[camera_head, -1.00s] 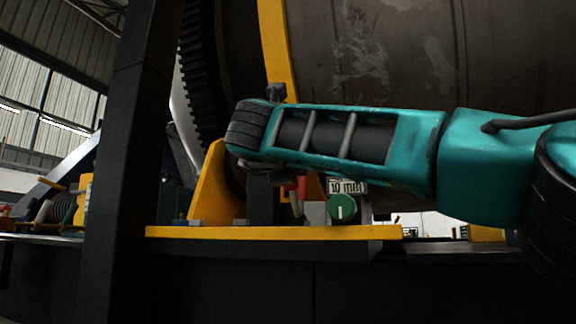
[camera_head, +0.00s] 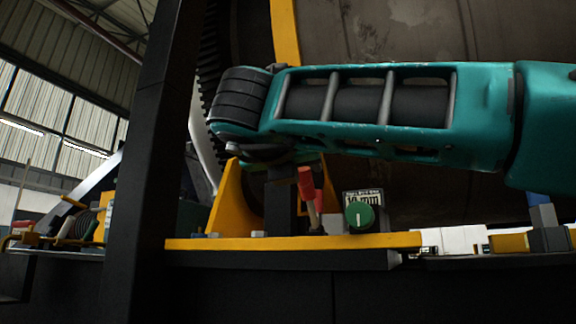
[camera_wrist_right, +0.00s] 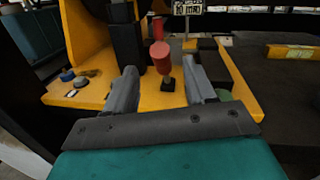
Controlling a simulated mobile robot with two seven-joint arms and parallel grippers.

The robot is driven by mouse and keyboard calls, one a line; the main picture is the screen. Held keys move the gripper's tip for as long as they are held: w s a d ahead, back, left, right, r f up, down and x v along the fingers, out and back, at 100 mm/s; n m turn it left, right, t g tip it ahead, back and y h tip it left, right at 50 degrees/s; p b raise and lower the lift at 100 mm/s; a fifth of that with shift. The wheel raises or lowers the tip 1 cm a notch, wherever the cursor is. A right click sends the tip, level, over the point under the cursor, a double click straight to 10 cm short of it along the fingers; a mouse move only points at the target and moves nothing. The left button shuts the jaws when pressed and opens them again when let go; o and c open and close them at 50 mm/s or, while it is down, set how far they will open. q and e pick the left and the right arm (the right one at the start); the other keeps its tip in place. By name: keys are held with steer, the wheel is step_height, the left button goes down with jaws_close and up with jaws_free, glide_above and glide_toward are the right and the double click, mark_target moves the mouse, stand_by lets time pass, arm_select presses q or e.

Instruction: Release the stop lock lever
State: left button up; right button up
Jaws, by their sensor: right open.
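The stop lock lever, with a red handle (camera_head: 308,188), stands upright and slightly tilted on a yellow ledge (camera_head: 290,242) in the head view. My right gripper (camera_wrist_right: 161,80) is open, with one grey finger on each side and nothing held. I cannot tell whether a finger touches the lever. In the head view my teal right arm hides the gripper's fingers. My left gripper is not in view.
A green knob (camera_head: 360,215) with a label plate (camera_head: 363,197) stands right of the lever. A dark post (camera_wrist_right: 127,45) and yellow bracket (camera_head: 232,205) stand left of it. A large drum (camera_head: 400,35) rises behind. A thick dark column (camera_head: 140,130) stands at left.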

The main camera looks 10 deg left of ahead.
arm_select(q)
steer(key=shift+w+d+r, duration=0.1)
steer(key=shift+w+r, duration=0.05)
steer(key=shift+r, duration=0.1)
arm_select(e)
steer(key=s, duration=0.4)
steer(key=shift+s+a+f, duration=0.1)
steer(key=shift+s+a, duration=0.1)
steer(key=shift+a, duration=0.15)
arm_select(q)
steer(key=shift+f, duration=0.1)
